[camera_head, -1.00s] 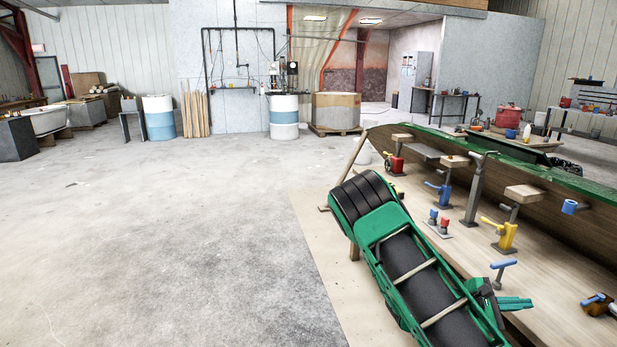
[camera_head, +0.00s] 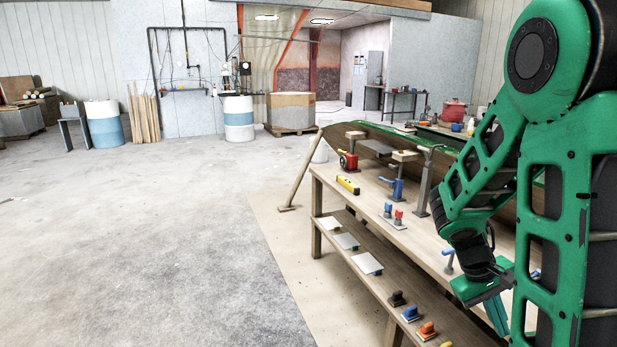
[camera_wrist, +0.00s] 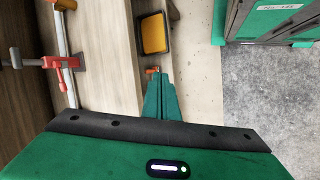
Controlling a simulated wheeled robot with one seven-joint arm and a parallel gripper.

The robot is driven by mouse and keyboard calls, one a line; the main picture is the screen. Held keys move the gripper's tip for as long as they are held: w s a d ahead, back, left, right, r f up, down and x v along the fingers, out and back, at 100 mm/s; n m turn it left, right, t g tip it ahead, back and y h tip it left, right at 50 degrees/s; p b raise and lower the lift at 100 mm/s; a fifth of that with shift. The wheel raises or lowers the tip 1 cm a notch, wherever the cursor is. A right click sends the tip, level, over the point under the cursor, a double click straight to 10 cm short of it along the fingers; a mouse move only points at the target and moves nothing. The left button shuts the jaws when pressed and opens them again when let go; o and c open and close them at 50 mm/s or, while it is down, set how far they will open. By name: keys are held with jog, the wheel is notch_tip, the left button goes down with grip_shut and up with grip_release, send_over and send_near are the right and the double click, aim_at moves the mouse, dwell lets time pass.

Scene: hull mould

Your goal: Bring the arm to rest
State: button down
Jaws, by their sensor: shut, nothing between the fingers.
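My arm is green and black and stands folded at the right of the head view. Its elbow is high and its forearm slants down. My gripper (camera_head: 497,314) hangs low, fingers downward, in front of the wooden workbench (camera_head: 335,182). In the wrist view my gripper (camera_wrist: 160,97) has its two green fingers together, with nothing between them. From these views I cannot tell how far the fingertips are from the bench edge. The arm hides the right part of the bench.
A lower shelf (camera_head: 372,290) carries pale plates and several sanding blocks. A red clamp (camera_wrist: 62,62) shows in the wrist view. Open concrete floor (camera_head: 150,240) lies left.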

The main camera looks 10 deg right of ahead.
jog(key=s+a+r+m+t+y, duration=0.3)
jog(key=s+a+r+m+y, duration=0.1)
jog(key=s+a+r, duration=0.6)
jog(key=shift+s+a+m+y, duration=0.3)
jog(key=shift+a+y, duration=0.2)
jog(key=shift+a, duration=0.3)
jog(key=shift+w+f, duration=0.3)
jog(key=shift+w, duration=0.3)
dwell(0.7)
